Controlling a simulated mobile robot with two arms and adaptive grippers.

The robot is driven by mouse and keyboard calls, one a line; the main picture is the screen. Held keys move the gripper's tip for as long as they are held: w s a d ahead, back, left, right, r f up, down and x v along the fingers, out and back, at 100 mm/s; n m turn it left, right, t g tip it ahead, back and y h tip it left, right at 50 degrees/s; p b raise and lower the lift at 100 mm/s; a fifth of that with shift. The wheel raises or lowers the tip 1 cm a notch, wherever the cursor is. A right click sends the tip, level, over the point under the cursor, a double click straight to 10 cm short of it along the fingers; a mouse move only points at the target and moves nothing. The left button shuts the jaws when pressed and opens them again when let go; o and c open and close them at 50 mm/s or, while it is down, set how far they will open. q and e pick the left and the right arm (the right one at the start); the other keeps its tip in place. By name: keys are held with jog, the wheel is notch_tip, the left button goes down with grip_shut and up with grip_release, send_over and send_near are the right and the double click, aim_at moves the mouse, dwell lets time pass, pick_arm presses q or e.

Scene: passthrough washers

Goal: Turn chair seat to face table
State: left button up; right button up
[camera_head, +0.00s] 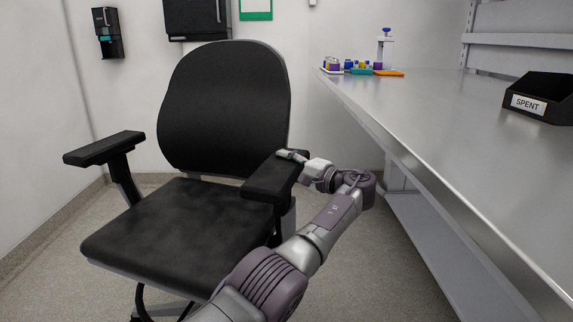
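The black office chair (225,110) stands left of the metal table (455,120). Its backrest is at the far side and its seat (180,232) points toward the camera and a little left, not at the table. Its left-hand armrest (105,148) is clear.
A black "SPENT" bin (541,98) sits at the table's right side. Small coloured items (360,68) stand at the table's far end. A dispenser (107,32) hangs on the left wall. Bare floor (60,235) lies left of the chair.

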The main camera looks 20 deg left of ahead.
pick_arm(q)
jog(key=shift+o, duration=0.3)
jog(key=shift+r, duration=0.15)
jog(key=v, duration=1.2)
